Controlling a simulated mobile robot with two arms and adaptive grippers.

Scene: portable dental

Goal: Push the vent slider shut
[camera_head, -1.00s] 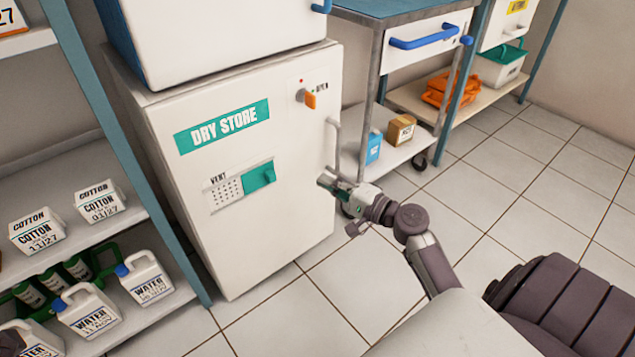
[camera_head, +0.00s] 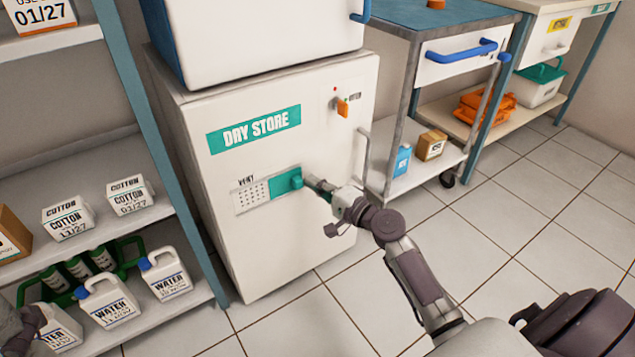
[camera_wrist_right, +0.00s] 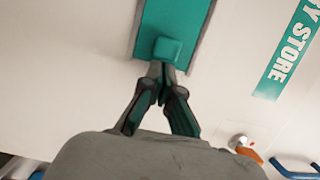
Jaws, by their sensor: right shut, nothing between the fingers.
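The vent slider is a green plate (camera_head: 283,187) with a raised green knob (camera_head: 297,182) on the white dry store cabinet's front. It sits at the right of its track, with the perforated vent grille (camera_head: 252,193) uncovered to its left. My right gripper (camera_head: 312,182) is shut and empty, just right of the knob. In the right wrist view, its closed fingertips (camera_wrist_right: 161,70) meet or nearly meet the edge of the knob (camera_wrist_right: 166,49); contact is unclear. A dark part at the lower left edge looks like my left gripper (camera_head: 24,330); its fingers cannot be made out.
A shelf rack with cotton boxes (camera_head: 68,218) and water jugs (camera_head: 108,303) stands left. A trolley (camera_head: 425,178) stands right. The tiled floor in front is clear.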

